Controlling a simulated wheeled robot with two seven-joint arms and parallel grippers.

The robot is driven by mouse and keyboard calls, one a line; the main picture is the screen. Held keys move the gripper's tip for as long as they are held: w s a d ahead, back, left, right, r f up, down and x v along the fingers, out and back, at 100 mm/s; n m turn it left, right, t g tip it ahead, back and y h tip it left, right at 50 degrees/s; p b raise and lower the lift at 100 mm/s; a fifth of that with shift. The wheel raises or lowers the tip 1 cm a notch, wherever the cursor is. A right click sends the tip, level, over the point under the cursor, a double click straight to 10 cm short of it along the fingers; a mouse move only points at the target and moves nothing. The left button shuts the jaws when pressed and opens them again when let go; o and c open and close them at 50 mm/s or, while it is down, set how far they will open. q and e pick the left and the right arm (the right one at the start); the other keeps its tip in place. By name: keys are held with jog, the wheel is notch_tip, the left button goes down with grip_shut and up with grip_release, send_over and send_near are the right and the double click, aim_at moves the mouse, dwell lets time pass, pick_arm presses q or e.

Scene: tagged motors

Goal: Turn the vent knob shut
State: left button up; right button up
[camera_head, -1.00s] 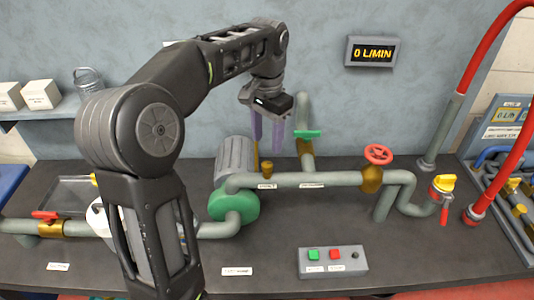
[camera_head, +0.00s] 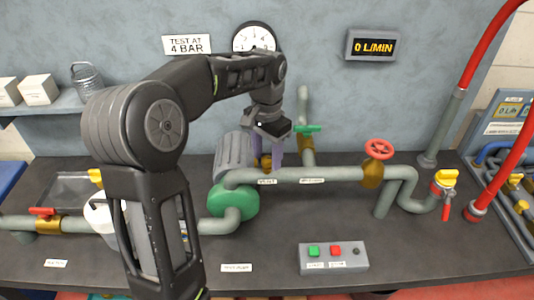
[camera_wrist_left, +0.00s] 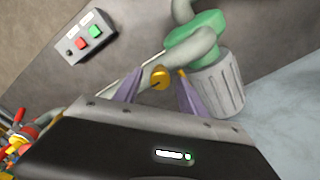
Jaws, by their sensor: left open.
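The vent knob looks to be the small brass knob (camera_head: 266,165) on top of the grey pipe (camera_head: 292,175), just right of the green pump (camera_head: 236,202). In the left wrist view the brass knob (camera_wrist_left: 160,77) shows between and beyond the two purple fingers. My left gripper (camera_head: 267,157) is open and empty, pointing down with its fingers about the knob's place; I cannot tell whether they touch it. The fingers also show in the left wrist view (camera_wrist_left: 157,92). The knob's far side is hidden. My right gripper is not in view.
A red handwheel (camera_head: 379,149) and a green-handled valve (camera_head: 307,129) stand right of the knob. The grey motor (camera_head: 234,152) is close on the left. A button box (camera_head: 333,258) sits at the front. A display (camera_head: 373,47) on the wall reads 0 L/MIN.

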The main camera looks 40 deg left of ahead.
pick_arm(q)
grip_shut()
dwell(0.5)
